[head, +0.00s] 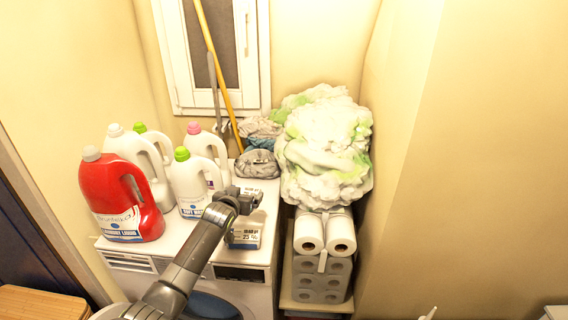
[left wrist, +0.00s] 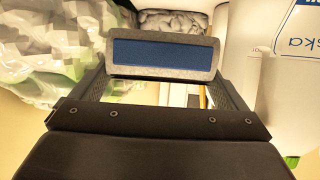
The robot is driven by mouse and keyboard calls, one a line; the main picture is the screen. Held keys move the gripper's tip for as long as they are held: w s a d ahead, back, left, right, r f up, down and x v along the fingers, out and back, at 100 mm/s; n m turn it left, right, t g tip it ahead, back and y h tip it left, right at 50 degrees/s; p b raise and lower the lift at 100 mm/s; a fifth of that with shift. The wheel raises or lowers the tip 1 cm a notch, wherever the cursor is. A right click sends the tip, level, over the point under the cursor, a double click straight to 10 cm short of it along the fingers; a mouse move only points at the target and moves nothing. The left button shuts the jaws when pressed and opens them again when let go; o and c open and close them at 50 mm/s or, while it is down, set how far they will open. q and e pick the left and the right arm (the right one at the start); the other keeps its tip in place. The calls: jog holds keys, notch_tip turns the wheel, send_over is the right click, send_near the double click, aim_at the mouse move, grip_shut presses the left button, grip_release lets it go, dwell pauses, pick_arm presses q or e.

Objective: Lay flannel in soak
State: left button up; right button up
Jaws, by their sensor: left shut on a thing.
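My left gripper (head: 240,203) is over the front right of the white washer top. I cannot make out a soak vessel. My right gripper is not in view.
A red detergent bottle (head: 118,195) and several white bottles (head: 190,183) crowd the washer's left side. A large white and green crumpled heap (head: 325,150) stands to the right, above stacked paper rolls (head: 320,275). A yellow pole (head: 217,70) leans by the window.

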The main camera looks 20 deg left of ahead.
pick_arm(q)
jog(key=s+d+r+m+b, duration=0.1)
jog(key=d+r, duration=0.6)
jog(key=d, duration=0.1)
jog(key=s+d+r+h+b, duration=0.1)
jog(key=s+d+r, duration=0.3)
jog(key=s, duration=0.5)
jog(key=s+d+r+h+b, duration=0.1)
jog(key=s+d+r+b, duration=0.1)
jog(key=s+d+r, duration=0.3)
jog(key=s+r, duration=0.4)
jog(key=shift+s+r+m, duration=0.2)
jog(key=shift+m, duration=0.2)
